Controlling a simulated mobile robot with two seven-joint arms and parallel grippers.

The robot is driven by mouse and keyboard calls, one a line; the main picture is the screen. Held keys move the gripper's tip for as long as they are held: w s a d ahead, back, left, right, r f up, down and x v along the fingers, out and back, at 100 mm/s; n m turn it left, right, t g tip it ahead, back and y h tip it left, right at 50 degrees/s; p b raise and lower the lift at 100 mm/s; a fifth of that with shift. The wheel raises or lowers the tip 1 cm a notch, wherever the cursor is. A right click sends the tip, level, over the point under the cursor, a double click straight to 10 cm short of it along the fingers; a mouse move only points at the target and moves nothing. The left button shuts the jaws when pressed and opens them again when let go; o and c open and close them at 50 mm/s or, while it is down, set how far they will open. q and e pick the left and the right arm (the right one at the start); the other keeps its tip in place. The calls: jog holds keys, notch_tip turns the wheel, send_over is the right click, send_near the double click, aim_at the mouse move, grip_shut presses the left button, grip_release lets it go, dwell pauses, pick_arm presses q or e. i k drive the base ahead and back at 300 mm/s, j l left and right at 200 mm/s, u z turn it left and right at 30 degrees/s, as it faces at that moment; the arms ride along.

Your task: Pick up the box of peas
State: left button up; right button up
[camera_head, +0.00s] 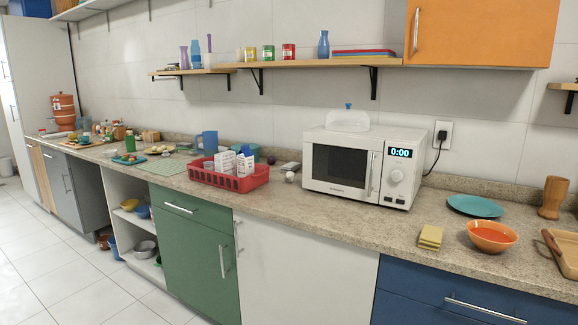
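I cannot make out a box clearly marked as peas. A red plastic basket (262,180) on the counter holds several white and blue cartons (244,163); their labels are too small to read. Several cans stand on the wall shelf, among them a green one (268,53) and a red one (288,52). Neither of my grippers is in view.
A white microwave (340,163) with a clear container on top stands right of the basket. A yellow sponge stack (430,237), an orange bowl (492,236) and a teal plate (475,206) sit further right. The counter (330,214) in front of the microwave is clear.

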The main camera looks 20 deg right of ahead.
aim_at(225, 161)
jog(key=z, duration=0.3)
jog(key=i+l, duration=0.15)
jog(key=i+l+u, duration=0.15)
jog(key=i, duration=0.4)
jog(key=i+l+u, duration=0.15)
jog(key=i, duration=0.4)
jog(key=i+j+u, duration=0.2)
jog(key=i+j, duration=0.45)
jog(key=i, duration=0.15)
